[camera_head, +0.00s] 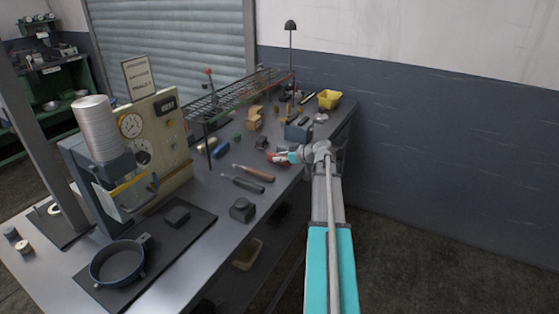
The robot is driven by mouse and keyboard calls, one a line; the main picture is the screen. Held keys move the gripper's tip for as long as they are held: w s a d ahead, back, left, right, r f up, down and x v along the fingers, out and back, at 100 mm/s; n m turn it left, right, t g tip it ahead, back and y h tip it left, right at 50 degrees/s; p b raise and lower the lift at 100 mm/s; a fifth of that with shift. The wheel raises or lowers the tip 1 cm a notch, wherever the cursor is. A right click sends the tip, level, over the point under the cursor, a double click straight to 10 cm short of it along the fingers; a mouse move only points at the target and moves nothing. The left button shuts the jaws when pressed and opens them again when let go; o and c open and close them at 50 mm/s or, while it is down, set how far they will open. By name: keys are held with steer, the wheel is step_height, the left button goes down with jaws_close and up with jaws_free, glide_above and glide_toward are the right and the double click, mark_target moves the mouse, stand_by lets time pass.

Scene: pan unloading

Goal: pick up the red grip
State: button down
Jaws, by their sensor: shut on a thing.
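A small red piece, which looks like the red grip (284,163), shows at the fingertips of my gripper (279,158) near the right edge of the metal workbench (226,207). My gripper reaches in from the right and is shut on it. The fingers hide part of the red piece. I cannot tell whether it touches the bench top.
A brown-red-handled tool (256,173) and a dark-handled tool (242,184) lie just left of my gripper. A dark block (242,210) stands nearer. A gauge press (140,150) stands left.

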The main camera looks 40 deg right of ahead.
steer(key=shift+r, duration=0.1)
stand_by(0.3)
step_height(320, 180, up, 2)
steer(key=p, duration=0.2)
steer(key=shift+r+p, duration=0.25)
steer(key=shift+p, duration=0.1)
steer(key=s+d+r+p, duration=0.2)
steer(key=s+r+p, duration=0.3)
steer(key=s, duration=0.1)
steer(key=s+d+r+p, duration=0.3)
steer(key=s+r+p, duration=0.2)
steer(key=s, duration=0.2)
steer(key=shift+d+r, duration=0.15)
steer(key=shift+d, duration=0.1)
